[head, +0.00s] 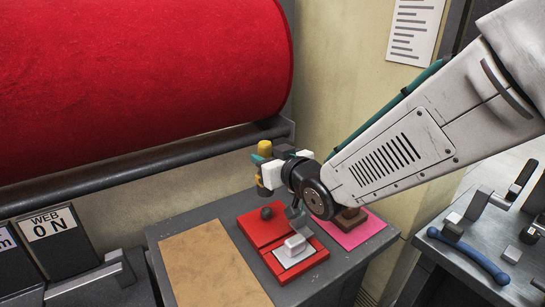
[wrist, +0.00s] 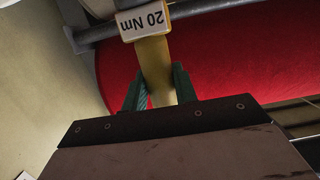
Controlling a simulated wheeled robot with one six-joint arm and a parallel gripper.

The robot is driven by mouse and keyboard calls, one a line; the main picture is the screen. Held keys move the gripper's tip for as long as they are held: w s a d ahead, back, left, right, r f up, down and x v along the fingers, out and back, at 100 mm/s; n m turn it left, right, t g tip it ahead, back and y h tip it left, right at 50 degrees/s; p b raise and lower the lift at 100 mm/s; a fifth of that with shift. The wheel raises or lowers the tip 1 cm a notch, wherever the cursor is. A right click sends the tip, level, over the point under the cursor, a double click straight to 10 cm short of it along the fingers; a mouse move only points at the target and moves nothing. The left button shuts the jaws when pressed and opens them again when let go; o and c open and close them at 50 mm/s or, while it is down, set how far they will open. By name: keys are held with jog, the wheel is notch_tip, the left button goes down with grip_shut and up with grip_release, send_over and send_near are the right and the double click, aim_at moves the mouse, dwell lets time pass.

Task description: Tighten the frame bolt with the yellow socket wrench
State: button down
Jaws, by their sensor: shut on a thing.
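The yellow socket wrench (wrist: 153,62) stands between the two green fingers of my gripper (wrist: 158,88) in the wrist view, with a white "20 Nm" label (wrist: 143,21) at its far end. My gripper (head: 268,158) is shut on it. In the head view the wrench's yellow end (head: 264,147) shows above the fingers, over the back of the grey table and in front of the wall. My gripper hides part of the wrench. I cannot make out the frame bolt in either view.
A big red felt roll (head: 140,75) lies behind a dark bar (head: 150,158). The grey table (head: 190,216) holds a brown board (head: 210,262), a red tray (head: 262,230) with a pale block (head: 295,247), and a pink sheet (head: 358,232). A second bench (head: 485,240) with a blue-handled tool (head: 468,255) stands right.

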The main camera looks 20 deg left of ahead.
jog(key=shift+d, duration=0.1)
jog(key=shift+f, duration=2.75)
jog(key=shift+f, duration=0.75)
dwell(0.3)
jog(key=shift+r, duration=3.6)
